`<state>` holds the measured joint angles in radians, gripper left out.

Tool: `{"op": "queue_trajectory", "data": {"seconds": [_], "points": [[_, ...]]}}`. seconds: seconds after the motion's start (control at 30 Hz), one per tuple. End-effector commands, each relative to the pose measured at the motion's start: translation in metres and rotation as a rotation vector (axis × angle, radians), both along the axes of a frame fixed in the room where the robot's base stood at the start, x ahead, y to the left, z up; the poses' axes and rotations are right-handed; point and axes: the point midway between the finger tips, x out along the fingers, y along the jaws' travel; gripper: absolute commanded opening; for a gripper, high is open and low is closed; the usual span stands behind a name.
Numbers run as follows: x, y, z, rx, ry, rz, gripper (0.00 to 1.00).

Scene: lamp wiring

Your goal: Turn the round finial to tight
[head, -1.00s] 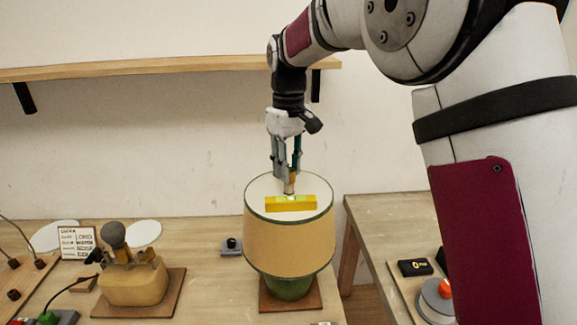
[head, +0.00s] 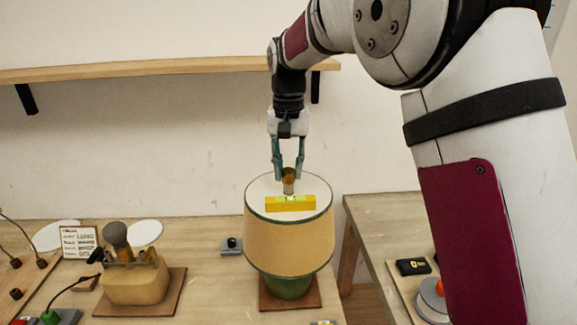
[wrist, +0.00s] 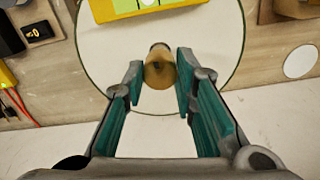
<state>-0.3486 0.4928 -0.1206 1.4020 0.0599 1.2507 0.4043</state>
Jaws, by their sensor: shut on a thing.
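The round finial (head: 289,175) is a brown-gold knob on a short pale stem, upright at the top of the lamp. It also shows in the wrist view (wrist: 159,70). The lamp has a tan shade (head: 288,240) with a white top and a green rim, over a green base (head: 289,287). My gripper (head: 288,174) points down from above and is shut on the finial, one finger on each side. The wrist view shows both teal fingers of my gripper (wrist: 160,78) beside the knob. The finial's thread is hidden.
A yellow spirit level (head: 290,204) lies on the shade's top, close in front of the finial. A shelf (head: 160,69) runs along the wall behind. A second table (head: 385,215) is at the right.

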Motion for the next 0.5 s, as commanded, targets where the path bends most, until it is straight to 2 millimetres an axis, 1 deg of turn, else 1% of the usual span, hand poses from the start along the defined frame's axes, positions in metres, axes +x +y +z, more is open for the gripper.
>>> {"op": "queue_trajectory", "data": {"seconds": [0.2,0.5], "points": [[0.0003,0.0003,0.0006,0.001,-0.002,-0.068,0.0],[0.0004,0.0003,0.0005,0.001,-0.002,-0.093,0.0]]}}
